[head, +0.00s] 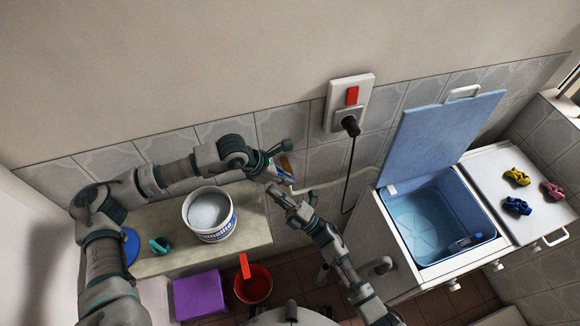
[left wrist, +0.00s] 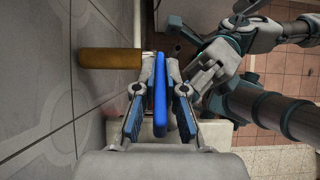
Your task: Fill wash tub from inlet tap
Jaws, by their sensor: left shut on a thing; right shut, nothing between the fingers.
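The inlet tap (head: 286,164) is a brass body on the tiled wall, partly hidden by my grippers in the head view; its brass part (left wrist: 110,58) shows in the left wrist view. My left gripper (head: 268,174) is shut on the tap's flat blue handle (left wrist: 160,95), with one finger on each side. My right gripper (head: 276,191) is shut and empty, just below the left one. The wash tub (head: 430,215) is the blue-lined compartment of the white machine, under a raised blue lid (head: 435,130). I cannot tell its water level. A pale hose (head: 335,184) runs between tap and machine.
A white bucket (head: 212,232) with pale contents stands on the ledge (head: 160,262) beside a teal object (head: 160,245). A red bucket (head: 256,286) and purple box (head: 197,294) are below. A wall socket (head: 349,105) has a plug and hanging cord.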

